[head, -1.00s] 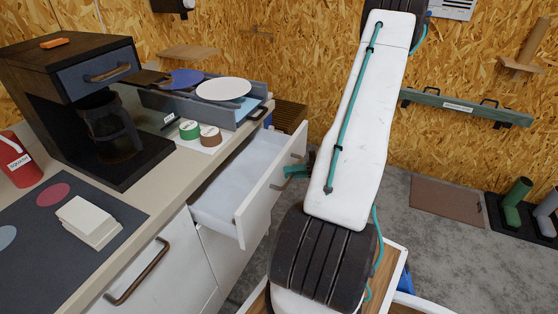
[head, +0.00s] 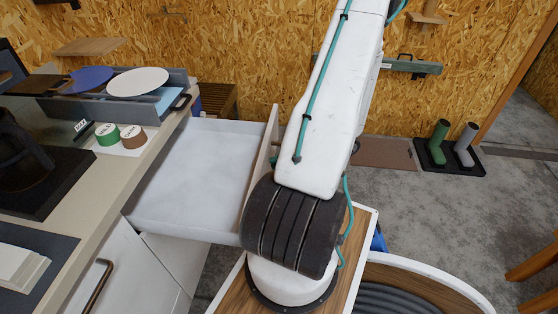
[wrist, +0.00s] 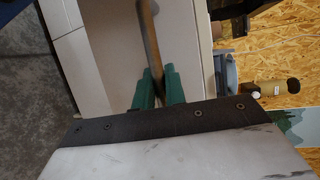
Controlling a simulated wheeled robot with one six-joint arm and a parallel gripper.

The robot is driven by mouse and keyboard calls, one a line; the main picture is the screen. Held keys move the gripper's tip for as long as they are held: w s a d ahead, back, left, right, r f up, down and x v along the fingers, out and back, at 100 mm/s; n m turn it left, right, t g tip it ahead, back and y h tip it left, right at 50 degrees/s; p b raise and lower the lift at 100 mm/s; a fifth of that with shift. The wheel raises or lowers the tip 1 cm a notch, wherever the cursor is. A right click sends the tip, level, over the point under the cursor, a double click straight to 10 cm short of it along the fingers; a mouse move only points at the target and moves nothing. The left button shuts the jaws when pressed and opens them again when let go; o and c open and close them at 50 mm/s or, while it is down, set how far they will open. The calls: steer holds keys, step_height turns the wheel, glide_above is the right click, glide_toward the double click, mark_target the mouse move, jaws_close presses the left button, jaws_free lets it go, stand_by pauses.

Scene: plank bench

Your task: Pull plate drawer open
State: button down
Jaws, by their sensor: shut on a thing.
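The plate drawer (head: 200,175) is a white drawer pulled well out from under the counter in the head view, and its inside looks empty. Its front panel (head: 262,160) stands beside my arm, and my arm hides part of it. In the wrist view the brown bar handle (wrist: 150,45) runs down between the green fingers of my gripper (wrist: 158,88). The fingers are shut on the handle. In the head view my gripper is hidden behind my arm.
The counter (head: 125,175) holds two tape rolls, one green (head: 107,134) and one brown (head: 133,138). A grey rack with a white plate (head: 138,82) and a blue plate (head: 90,78) stands behind them. A green and grey post stand (head: 450,155) is on the floor at right.

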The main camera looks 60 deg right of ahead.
steer(key=shift+d, duration=0.1)
steer(key=c, duration=1.5)
jaws_free()
steer(key=shift+o, duration=0.2)
steer(key=v, duration=0.7)
steer(key=shift+s+d, duration=0.25)
